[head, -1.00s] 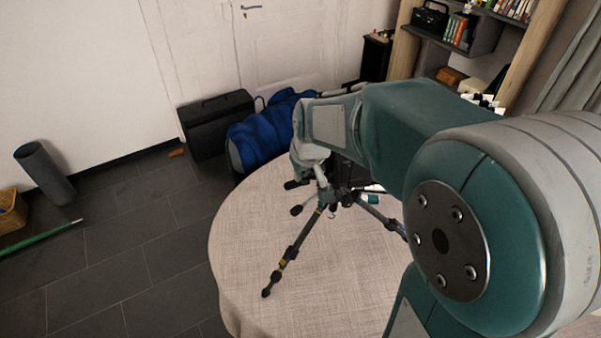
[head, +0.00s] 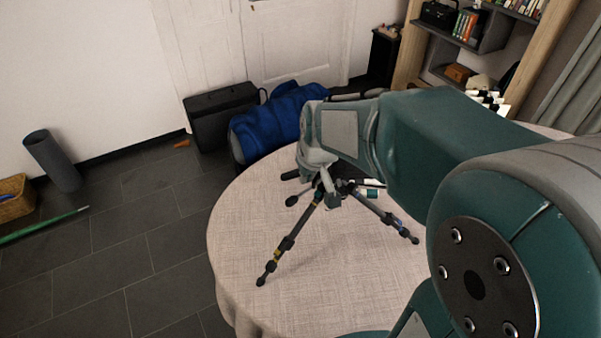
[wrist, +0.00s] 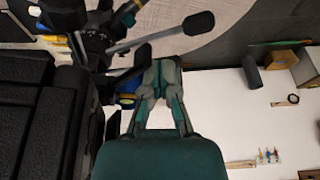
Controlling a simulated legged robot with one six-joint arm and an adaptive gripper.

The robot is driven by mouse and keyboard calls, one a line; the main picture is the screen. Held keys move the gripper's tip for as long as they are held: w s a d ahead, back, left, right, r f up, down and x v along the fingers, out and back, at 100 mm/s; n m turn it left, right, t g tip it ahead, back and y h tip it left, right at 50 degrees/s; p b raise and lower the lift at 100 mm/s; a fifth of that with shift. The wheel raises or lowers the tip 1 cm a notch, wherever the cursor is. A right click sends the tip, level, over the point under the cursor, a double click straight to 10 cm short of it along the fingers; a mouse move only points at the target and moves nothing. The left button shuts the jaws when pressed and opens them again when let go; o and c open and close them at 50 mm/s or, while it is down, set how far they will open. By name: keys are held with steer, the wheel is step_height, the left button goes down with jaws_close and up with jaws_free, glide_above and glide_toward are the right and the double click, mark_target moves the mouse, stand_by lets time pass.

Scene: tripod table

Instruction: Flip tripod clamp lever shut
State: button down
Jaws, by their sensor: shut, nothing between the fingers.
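The dark tripod (head: 290,243) stands on the round cloth-covered table with its legs splayed. Its upper part is mostly hidden behind my arm in the head view. In the wrist view the tripod head (wrist: 95,40) is at the upper left, with a silver rod ending in a black grip (wrist: 198,23). A shorter black lever-like part (wrist: 128,74) lies just left of my fingertips; I cannot tell whether they touch or if it is the clamp lever. My gripper (wrist: 160,66) is shut and empty. In the head view it (head: 331,188) shows partly, close beside the tripod's top.
The round table (head: 330,265) has bare cloth in front of the tripod. A blue bag (head: 275,118) and a black case (head: 222,115) are behind the table. Shelves (head: 465,40) stand at the back right. Small items lie on the table behind the tripod.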

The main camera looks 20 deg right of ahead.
steer(key=shift+d, duration=0.4)
steer(key=shift+s+a, duration=0.45)
steer(key=shift+s, duration=0.4)
steer(key=shift+r, duration=0.1)
